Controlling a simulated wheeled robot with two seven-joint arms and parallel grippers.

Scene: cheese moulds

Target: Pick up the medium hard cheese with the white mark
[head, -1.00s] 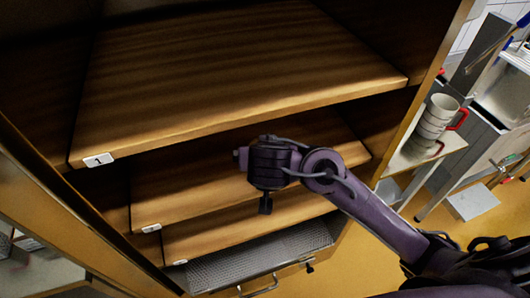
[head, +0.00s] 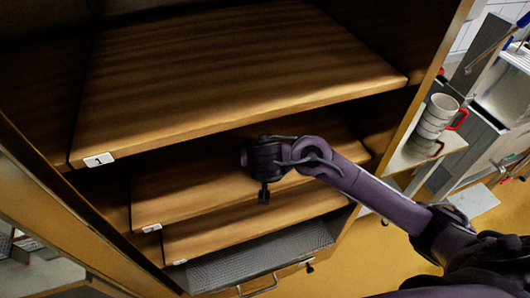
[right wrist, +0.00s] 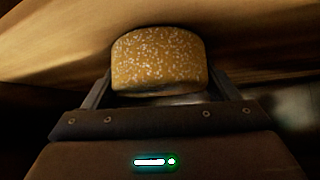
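A cheese (right wrist: 160,62) with an orange-brown rind and white speckles shows in the right wrist view. It sits between the two fingers of my right gripper (right wrist: 161,78), close to both fingertips. Whether the fingers press on it is not clear. No separate white mark can be made out on it. In the head view my right wrist (head: 266,160) is in front of the shelves below the top board, and its fingers and the cheese are hidden there. My left gripper is not in view.
The top shelf board (head: 240,65) bears a label "1" (head: 99,160) and is empty. Lower boards (head: 190,190) and a grey mesh drawer (head: 255,258) lie beneath it. Stacked white cups (head: 436,120) stand on a side shelf at right.

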